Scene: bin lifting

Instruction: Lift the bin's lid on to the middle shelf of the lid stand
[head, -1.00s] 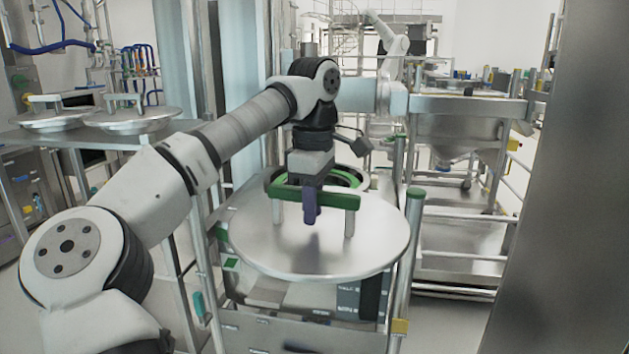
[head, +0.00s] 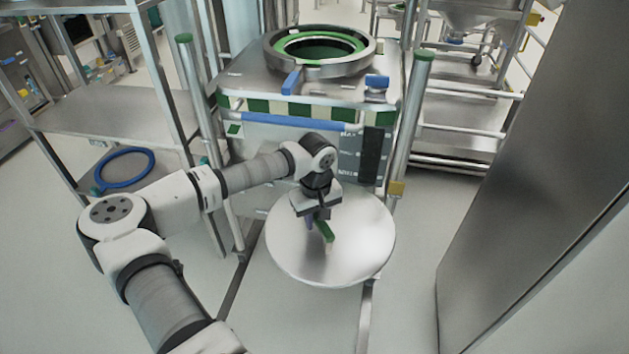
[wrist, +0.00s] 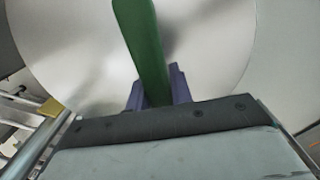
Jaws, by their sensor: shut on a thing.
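My gripper (head: 318,219) is shut on the green handle (head: 327,232) of the round steel lid (head: 366,238). The lid hangs in front of the bin, clear of its mouth. In the wrist view, the purple fingers (wrist: 158,92) straddle the handle (wrist: 140,40), with the lid (wrist: 70,50) beyond. The bin (head: 315,82) has an open round mouth with a green inner ring, at the top centre of the head view. The lid stand (head: 160,75) is at the upper left. Its middle shelf (head: 110,112) looks empty; its top shelf (head: 75,18) is mostly out of frame.
A blue ring (head: 125,168) lies low in the stand, below the middle shelf. Green-capped posts (head: 412,110) flank the bin. A large steel panel (head: 545,160) stands close on the right. Open floor lies between this panel and the lid.

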